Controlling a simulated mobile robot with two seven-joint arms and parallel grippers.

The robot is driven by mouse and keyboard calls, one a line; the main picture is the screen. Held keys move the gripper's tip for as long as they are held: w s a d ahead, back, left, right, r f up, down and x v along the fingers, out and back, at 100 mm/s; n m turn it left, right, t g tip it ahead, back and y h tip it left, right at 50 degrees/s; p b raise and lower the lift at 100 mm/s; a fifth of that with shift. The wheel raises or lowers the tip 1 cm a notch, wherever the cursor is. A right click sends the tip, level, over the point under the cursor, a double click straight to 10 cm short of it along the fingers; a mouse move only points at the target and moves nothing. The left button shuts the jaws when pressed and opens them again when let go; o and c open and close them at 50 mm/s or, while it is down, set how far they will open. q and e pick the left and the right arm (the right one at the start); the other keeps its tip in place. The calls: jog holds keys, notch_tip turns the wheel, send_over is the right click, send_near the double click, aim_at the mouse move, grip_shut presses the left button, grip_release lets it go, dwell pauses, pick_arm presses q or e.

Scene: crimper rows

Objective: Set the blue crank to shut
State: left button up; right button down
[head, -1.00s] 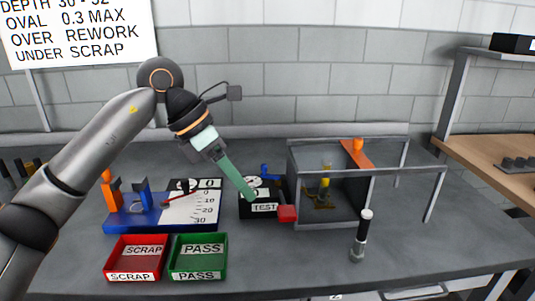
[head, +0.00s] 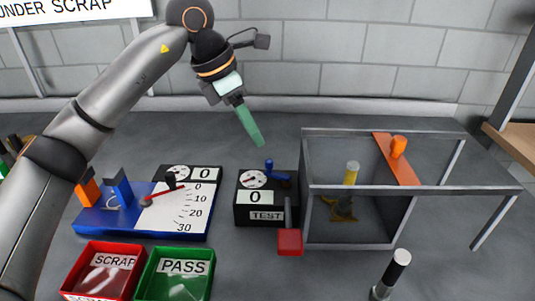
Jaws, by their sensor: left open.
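The blue crank (head: 270,166) sits on top of the black TEST box (head: 240,213). It has an upright blue knob and a blue part reaching right, close to the box's right side. Its exact setting is too small to tell. My left gripper (head: 255,138) hangs in the air above and slightly left of the crank in the picture, apart from it. Its green fingers point down and to the right; it is open and holds nothing. The fingers overlap from this side, so the gap hardly shows. My right gripper is out of view.
A grey lever with a red block (head: 290,242) stands at the box's front right. A grey-framed enclosure (head: 350,190) stands close on the right. A blue gauge base (head: 95,222) and red (head: 72,285) and green (head: 145,285) trays lie left.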

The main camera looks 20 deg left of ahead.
aim_at(269, 161)
pick_arm(q)
jog(key=x, duration=0.8)
jog(key=shift+w+d+f, duration=0.1)
jog(key=shift+f, duration=0.25)
grip_shut()
